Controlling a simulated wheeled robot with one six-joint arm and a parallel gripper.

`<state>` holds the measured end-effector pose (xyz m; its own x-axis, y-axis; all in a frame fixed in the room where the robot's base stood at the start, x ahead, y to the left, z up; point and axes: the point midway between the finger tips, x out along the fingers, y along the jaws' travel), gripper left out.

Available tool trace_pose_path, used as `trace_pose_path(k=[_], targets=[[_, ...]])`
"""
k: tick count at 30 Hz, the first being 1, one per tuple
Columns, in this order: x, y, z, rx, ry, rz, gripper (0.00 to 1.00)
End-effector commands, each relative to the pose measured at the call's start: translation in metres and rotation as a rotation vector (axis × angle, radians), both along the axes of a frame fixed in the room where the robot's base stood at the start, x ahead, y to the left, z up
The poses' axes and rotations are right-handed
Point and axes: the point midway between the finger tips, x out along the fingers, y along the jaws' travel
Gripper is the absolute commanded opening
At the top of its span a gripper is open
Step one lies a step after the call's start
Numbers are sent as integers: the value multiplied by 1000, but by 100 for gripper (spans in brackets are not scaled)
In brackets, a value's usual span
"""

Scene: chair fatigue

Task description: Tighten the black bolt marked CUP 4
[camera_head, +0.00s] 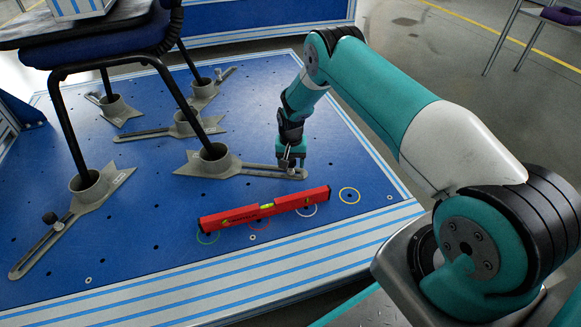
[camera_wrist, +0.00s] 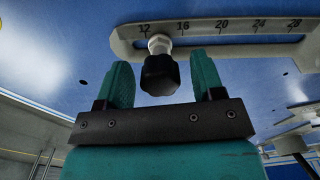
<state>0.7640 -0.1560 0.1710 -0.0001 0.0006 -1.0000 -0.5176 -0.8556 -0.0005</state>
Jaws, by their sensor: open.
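The black bolt (camera_wrist: 160,76) has a faceted knob and a pale shank, and stands in the slot of a grey slotted arm (camera_wrist: 220,45). In the wrist view it lies between the two teal fingers of my gripper (camera_wrist: 161,64), with gaps on both sides. My gripper is open and empty. In the head view my gripper (camera_head: 291,158) is at the far end of the slotted arm (camera_head: 255,170) of the front right cup (camera_head: 215,160). There it hides most of the bolt. No CUP 4 marking is legible.
Another black-knobbed bolt (camera_head: 50,218) stands on the front left cup's arm. A red spirit level (camera_head: 265,207) lies on the blue platform (camera_head: 150,245), near coloured rings. Chair legs stand in several cups, left of my gripper.

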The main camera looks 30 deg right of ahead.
Motion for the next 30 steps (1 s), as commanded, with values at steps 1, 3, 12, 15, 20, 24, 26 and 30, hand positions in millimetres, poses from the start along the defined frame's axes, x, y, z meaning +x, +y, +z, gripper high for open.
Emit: trace_pose_path(k=[1,3,12,15,20,24,26,30], targets=[[0,0,0,0,0,-1,55],[0,0,0,0,0,-1,39],[0,0,0,0,0,-82,13],[0,0,0,0,0,-218,13],[0,0,0,0,0,-349,13],[0,0,0,0,0,-357,13],[0,0,0,0,0,-356,13],[0,0,0,0,0,-411,13]])
